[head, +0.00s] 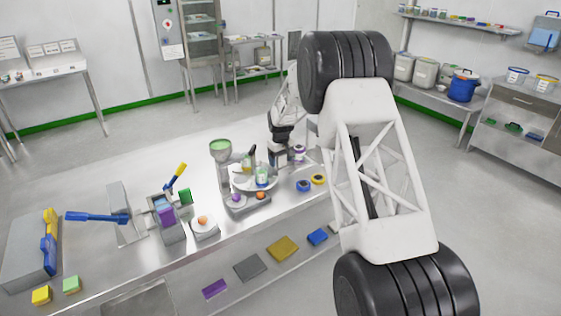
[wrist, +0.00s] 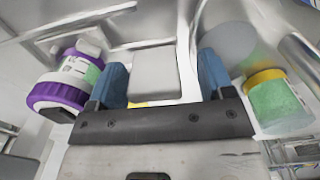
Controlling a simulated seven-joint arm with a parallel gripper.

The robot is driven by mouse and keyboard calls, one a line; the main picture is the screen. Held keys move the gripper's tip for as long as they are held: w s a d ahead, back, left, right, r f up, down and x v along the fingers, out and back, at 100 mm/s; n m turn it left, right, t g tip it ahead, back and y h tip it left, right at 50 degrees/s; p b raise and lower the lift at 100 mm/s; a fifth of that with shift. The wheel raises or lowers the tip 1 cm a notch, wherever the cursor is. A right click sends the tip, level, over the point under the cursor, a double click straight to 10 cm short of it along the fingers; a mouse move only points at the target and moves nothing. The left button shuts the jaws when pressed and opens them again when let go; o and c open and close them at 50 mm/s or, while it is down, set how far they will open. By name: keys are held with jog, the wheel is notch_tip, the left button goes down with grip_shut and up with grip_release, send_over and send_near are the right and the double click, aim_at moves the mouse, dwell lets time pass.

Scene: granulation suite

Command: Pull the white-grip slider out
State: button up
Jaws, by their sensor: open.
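In the wrist view, a pale white-grey block (wrist: 155,78), which looks like the slider's white grip, lies between the two blue fingers of my gripper (wrist: 162,68). The fingers are open, one on each side of the block, with visible space beside it. I cannot tell how deep the fingers reach around it. In the head view, my gripper (head: 281,138) is low over the far right part of the steel table, and the white grip cannot be made out there.
In the wrist view, a purple-lidded jar (wrist: 60,90) is close on the left and a yellow-lidded green jar (wrist: 279,103) close on the right. In the head view, a funnelled machine (head: 221,152) stands left of my gripper.

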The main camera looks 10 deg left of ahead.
jog(key=shift+r, duration=3.55)
